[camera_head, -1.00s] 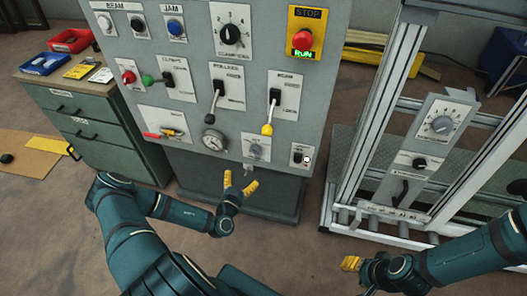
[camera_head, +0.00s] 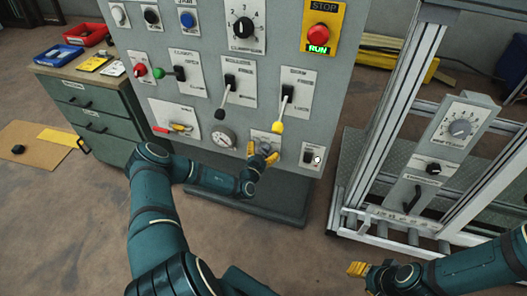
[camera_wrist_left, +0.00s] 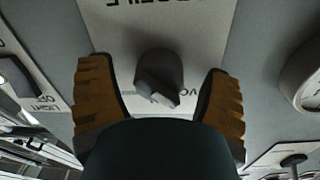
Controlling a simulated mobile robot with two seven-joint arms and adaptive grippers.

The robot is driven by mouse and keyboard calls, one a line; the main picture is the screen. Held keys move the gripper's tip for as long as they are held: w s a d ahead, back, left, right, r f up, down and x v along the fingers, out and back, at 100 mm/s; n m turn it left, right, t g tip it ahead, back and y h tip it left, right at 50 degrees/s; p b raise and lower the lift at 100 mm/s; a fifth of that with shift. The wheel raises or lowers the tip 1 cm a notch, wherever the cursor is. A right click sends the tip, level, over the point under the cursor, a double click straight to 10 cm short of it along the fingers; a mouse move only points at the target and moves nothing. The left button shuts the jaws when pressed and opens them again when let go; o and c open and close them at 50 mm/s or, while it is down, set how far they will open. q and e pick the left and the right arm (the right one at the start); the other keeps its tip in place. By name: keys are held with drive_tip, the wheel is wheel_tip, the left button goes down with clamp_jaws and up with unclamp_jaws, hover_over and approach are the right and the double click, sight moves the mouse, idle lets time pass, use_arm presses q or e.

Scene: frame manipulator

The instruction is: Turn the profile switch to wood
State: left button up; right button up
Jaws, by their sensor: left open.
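The profile switch (camera_wrist_left: 158,80) is a grey rotary knob on a pale plate (camera_wrist_left: 205,40) with dark lettering, partly readable and upside down in the left wrist view. In the head view the plate (camera_head: 266,136) sits low on the grey panel, largely behind my left gripper (camera_head: 263,155). The yellow-padded fingers of my left gripper (camera_wrist_left: 158,105) are open, one on each side of the knob, with visible gaps. Which setting the knob points to cannot be read. My right gripper (camera_head: 358,269) shows yellow fingertips at the lower right, away from the panel; its opening is unclear.
A round gauge (camera_head: 223,137) is left of the switch and a light switch (camera_head: 312,155) is right of it. Levers with black (camera_head: 222,112) and yellow (camera_head: 278,126) tips hang above. A metal frame (camera_head: 385,110) stands right of the panel, a green drawer cabinet (camera_head: 85,110) left.

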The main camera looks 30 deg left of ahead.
use_arm(q)
drive_tip(key=c, duration=1.2)
